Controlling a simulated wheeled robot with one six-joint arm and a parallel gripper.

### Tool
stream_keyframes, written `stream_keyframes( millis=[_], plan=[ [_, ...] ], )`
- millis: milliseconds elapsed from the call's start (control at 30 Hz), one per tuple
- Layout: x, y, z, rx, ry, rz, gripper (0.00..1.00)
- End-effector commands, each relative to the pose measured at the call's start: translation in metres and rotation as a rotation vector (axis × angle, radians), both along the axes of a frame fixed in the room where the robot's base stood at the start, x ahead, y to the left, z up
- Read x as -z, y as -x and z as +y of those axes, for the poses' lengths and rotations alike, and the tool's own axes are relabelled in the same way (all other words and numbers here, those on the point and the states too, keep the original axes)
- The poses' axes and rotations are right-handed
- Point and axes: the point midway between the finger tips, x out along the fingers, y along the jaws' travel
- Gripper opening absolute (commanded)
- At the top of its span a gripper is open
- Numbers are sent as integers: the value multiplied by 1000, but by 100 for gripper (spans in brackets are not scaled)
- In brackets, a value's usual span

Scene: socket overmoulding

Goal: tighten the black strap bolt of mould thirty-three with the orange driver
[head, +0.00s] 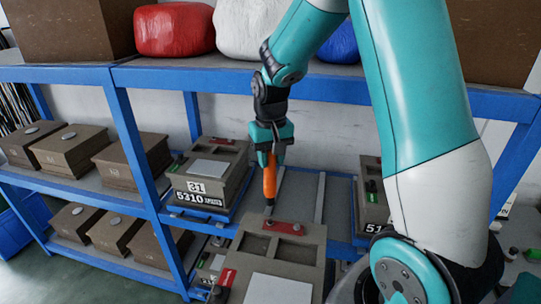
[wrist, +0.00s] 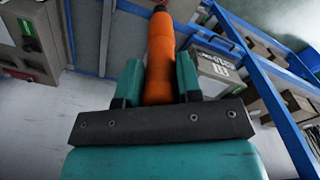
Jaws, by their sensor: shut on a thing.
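My gripper (head: 271,150) is shut on the orange driver (head: 269,180), which hangs nearly upright with its tip down. In the wrist view my gripper (wrist: 159,75) has its two teal fingers on either side of the orange driver (wrist: 160,45). In the head view the tip appears just behind the back edge of the near mould (head: 318,234), which has a red plate (head: 288,227) on top. I cannot tell whether the tip touches anything. No number thirty-three is readable, and I cannot make out a black strap bolt for certain.
A mould marked 31 and 5310 (head: 212,178) stands on the blue rack (head: 145,150) left of the driver. Another mould (head: 371,200) stands at right. Brown boxes (head: 130,160) fill the left shelves. Red (head: 173,30) and white (head: 245,30) bags lie on the top shelf.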

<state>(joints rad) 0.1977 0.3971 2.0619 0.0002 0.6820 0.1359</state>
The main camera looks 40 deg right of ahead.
Motion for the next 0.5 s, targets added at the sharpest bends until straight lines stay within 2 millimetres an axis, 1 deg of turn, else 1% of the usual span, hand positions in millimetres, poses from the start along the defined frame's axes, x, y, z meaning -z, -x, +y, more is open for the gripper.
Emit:
stream_keyframes(
  millis=[33, 500],
  plan=[
    [6, 0, 1, -1, 0, 0, 0],
    [45, 0, 1, -1, 0, -1, 0]
  ],
)
